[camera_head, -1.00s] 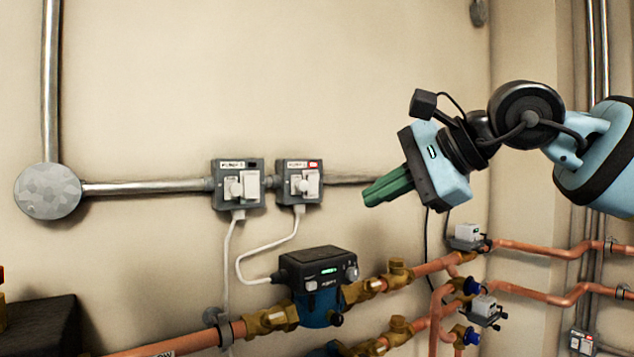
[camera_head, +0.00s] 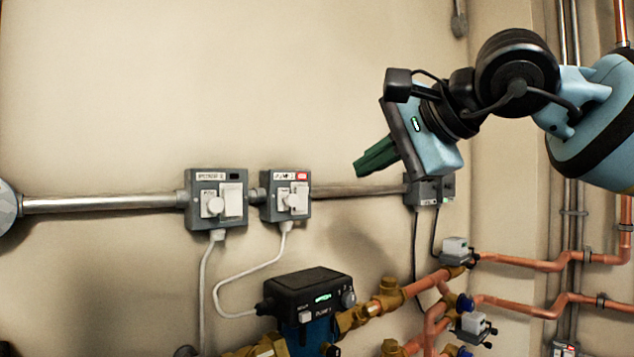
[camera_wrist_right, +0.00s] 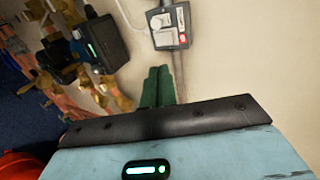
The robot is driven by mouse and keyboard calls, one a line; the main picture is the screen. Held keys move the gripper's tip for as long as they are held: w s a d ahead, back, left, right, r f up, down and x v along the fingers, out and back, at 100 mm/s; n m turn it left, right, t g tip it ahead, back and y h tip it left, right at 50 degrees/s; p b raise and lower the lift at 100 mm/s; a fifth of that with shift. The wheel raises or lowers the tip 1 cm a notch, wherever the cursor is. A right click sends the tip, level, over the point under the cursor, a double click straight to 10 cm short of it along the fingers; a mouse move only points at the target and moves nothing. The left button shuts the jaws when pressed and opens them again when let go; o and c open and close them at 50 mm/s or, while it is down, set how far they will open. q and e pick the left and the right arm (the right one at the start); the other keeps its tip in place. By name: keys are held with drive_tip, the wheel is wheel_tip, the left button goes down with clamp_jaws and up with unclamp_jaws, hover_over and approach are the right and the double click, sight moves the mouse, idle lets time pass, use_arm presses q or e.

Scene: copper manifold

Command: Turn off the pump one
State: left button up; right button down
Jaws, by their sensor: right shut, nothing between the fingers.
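A grey switch box (camera_head: 286,196) with a red indicator at its top right and a white plug and rocker is on the wall; its small label is hard to read. A white cord runs from it to the black-topped pump (camera_head: 308,292), which shows a green light and seems marked as pump 1. My right gripper (camera_head: 362,170) is right of the box and slightly higher, its green fingers shut, empty and apart from it. In the right wrist view the fingers (camera_wrist_right: 158,86) point towards the box (camera_wrist_right: 167,25), with a visible gap. My left gripper is not in view.
A similar switch box (camera_head: 217,199) with a dark indicator sits just left on the same metal conduit (camera_head: 112,203). Another grey box (camera_head: 430,189) is behind my right gripper. Copper pipes (camera_head: 530,264) with valves run below right. The wall above the boxes is clear.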

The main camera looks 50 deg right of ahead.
approach(300, 188)
wheel_tip(300, 188, down, 4)
drive_tip(key=w+d, duration=0.1)
drive_tip(key=w, duration=0.2)
drive_tip(key=w+r+p, duration=0.1)
drive_tip(key=shift+w+d, duration=0.2)
drive_tip(key=shift+w, duration=0.2)
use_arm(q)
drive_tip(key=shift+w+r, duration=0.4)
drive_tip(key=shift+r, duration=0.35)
use_arm(e)
drive_tip(key=shift+w, duration=0.4)
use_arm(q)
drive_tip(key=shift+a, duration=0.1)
use_arm(e)
drive_tip(key=shift+w+d+r, duration=0.1)
drive_tip(key=shift+w+r, duration=0.05)
drive_tip(key=shift+w, duration=0.6)
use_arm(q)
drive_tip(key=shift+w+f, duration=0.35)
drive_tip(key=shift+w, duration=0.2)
use_arm(e)
drive_tip(key=shift+s+r, duration=0.1)
drive_tip(key=shift+r, duration=0.05)
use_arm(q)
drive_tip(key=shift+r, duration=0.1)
use_arm(e)
drive_tip(key=shift+r, duration=0.1)
